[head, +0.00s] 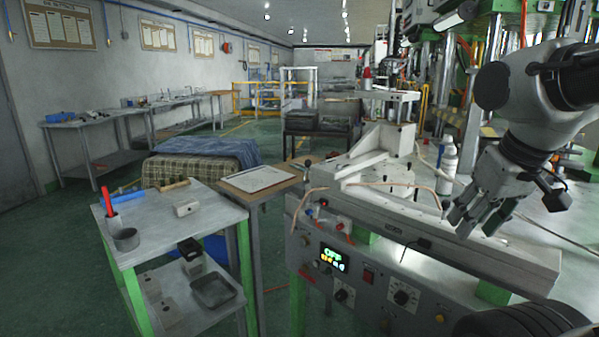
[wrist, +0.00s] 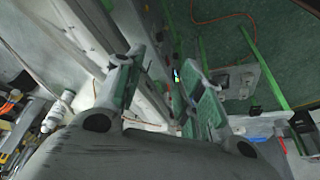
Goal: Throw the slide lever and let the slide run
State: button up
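The grey wax injection machine (head: 430,232) stands at the centre right in the head view, with a long pale slide bed running toward the lower right. Its control panel (head: 345,270) carries a lit display, knobs and switches. Small red-tipped controls (head: 322,204) sit at the panel's upper left. I cannot tell which control is the slide lever. My gripper (head: 462,222) is above the right part of the bed, pointing down, apart from the panel controls. In the wrist view my gripper (wrist: 165,95) shows its two fingers spread, with nothing between them.
A green-legged cart (head: 165,230) with a red-handled tool in a cup stands at the left. A small table (head: 258,178) with a paper is behind it. Green floor is open at the far left.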

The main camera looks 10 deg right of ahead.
aim_at(308, 163)
jog(key=k+j, duration=0.1)
jog(key=j, duration=0.2)
jog(key=i+j, duration=0.1)
jog(key=j, duration=0.25)
jog(key=i+j, duration=0.1)
jog(key=j, duration=0.25)
jog(key=i+j, duration=0.1)
jog(key=j, duration=0.25)
jog(key=i+j, duration=0.1)
jog(key=i, duration=0.7)
jog(key=l+z, duration=0.05)
